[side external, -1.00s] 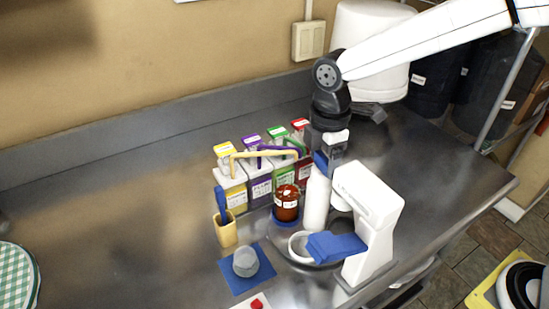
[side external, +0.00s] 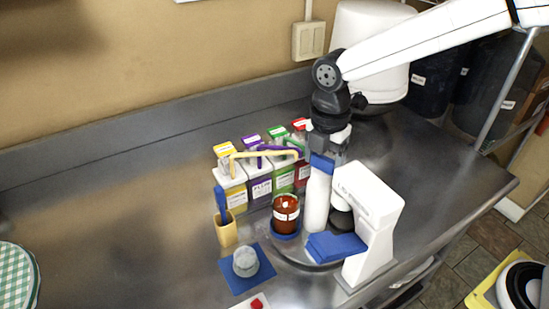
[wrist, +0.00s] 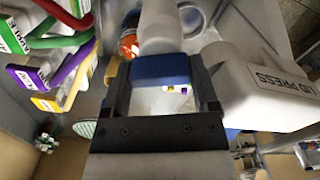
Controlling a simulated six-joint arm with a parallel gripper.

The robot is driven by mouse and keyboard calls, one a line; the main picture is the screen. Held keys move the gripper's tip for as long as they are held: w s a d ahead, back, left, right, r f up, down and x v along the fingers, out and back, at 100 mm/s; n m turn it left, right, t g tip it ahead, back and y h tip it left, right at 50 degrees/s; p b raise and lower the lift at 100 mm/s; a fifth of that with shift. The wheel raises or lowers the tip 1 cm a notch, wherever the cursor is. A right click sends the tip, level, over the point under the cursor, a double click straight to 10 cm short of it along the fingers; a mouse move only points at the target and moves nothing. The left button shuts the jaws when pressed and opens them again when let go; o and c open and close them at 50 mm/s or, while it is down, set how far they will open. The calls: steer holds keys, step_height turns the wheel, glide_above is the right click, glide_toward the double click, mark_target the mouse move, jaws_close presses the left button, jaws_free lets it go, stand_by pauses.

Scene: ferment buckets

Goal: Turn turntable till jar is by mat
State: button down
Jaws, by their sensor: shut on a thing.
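The jar (side external: 286,214) is red-brown with a white label, and stands upright on a blue pad at the left side of the dark turntable (side external: 296,255). It also shows partly in the wrist view (wrist: 128,46). The blue mat (side external: 262,275) lies left of and in front of the jar, apart from it, with a small clear cup (side external: 245,262) on it. A white post (side external: 316,205) with a blue top stands right of the jar. My gripper (side external: 321,158) is shut on the blue top (wrist: 160,69), which shows between its fingers in the wrist view.
A white lid press (side external: 372,210) stands close right of the post. Several labelled containers (side external: 260,185) with coloured handles stand behind the jar. A tan holder (side external: 227,233) with a blue tool is at left.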

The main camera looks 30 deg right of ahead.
steer(key=shift+r+n, duration=0.1)
steer(key=shift+n, duration=2.2)
jaws_free()
steer(key=shift+r, duration=0.1)
steer(key=shift+r, duration=3.8)
steer(key=shift+d+f, duration=0.1)
